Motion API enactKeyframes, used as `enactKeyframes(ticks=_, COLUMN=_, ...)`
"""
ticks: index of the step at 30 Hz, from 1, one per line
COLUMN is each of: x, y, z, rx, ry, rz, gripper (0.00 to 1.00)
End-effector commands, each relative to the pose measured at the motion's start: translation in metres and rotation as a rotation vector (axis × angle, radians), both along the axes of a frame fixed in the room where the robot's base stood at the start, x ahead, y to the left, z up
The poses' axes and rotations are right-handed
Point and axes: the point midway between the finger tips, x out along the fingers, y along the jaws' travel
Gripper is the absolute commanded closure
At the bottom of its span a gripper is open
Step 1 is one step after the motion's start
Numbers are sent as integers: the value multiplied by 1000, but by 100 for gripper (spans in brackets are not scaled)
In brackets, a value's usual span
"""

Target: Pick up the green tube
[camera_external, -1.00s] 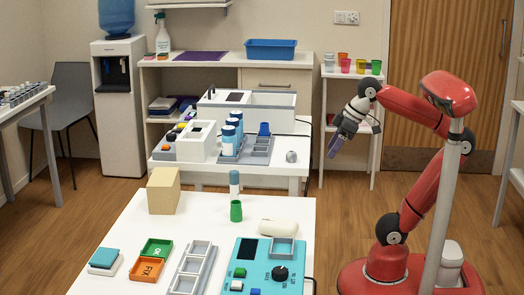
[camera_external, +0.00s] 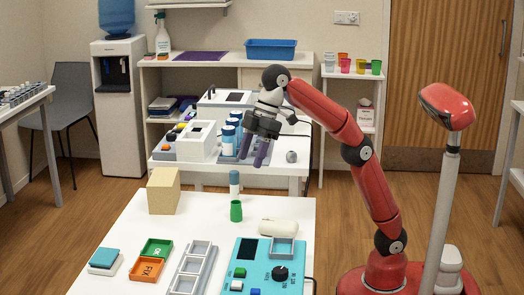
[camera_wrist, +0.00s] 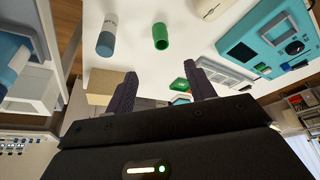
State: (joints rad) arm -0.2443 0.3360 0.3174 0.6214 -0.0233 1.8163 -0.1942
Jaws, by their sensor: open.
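The green tube (camera_external: 236,211) is a short, open-topped cylinder standing upright on the white table (camera_external: 222,265). In the wrist view the green tube (camera_wrist: 160,37) shows beyond my fingertips, near the top centre. My gripper (camera_external: 257,158) is open and empty, in the air above the table's far edge and higher than the tube. In the wrist view my two dark fingers (camera_wrist: 161,85) are spread wide, with nothing between them.
A tan block (camera_external: 163,192) stands to the left and a whitish rounded object (camera_external: 278,228) to the right. A teal device (camera_external: 262,265), a grey rack (camera_external: 193,270) and green and orange trays (camera_external: 147,270) fill the front. Bare table surrounds the green tube.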

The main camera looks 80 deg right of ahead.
Motion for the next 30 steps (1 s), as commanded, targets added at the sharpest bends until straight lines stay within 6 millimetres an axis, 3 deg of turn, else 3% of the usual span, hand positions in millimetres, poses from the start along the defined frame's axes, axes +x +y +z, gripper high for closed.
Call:
enactKeyframes(ticks=7, x=17, y=20, z=-16, rx=24, ry=20, rz=60, gripper=46)
enactKeyframes(ticks=19, x=15, y=17, z=-38, rx=22, ry=18, rz=55, gripper=46)
enactKeyframes(ticks=30, x=17, y=20, z=-72, rx=22, ry=19, rz=55, gripper=46)
